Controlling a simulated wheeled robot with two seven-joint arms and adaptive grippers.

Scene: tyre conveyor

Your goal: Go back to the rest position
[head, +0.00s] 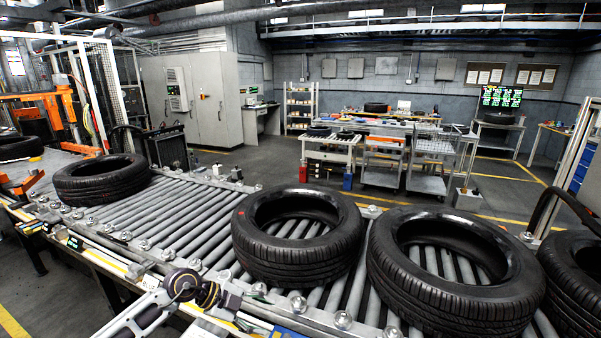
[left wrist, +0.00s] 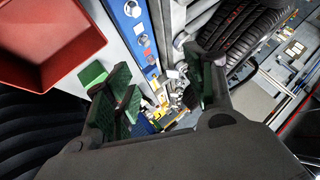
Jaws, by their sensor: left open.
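My left arm comes in at the lower left of the head view, in front of the conveyor's near edge. Its dark wrist part (head: 207,293) shows there, but the fingers cannot be made out. In the left wrist view my left gripper (left wrist: 160,88) is open, with green finger pads apart and nothing between them. Black tyres lie flat on the roller conveyor (head: 165,215): one with a small red mark in the middle (head: 300,258), one to its right (head: 455,290), one at the far left (head: 100,185). My right gripper is not in view.
Another tyre (head: 580,275) is cut off at the right edge. A red bin (left wrist: 55,45) shows in the left wrist view, near the left finger. An orange machine (head: 65,110) stands at the back left. Carts and a workbench (head: 375,125) stand behind, across open floor.

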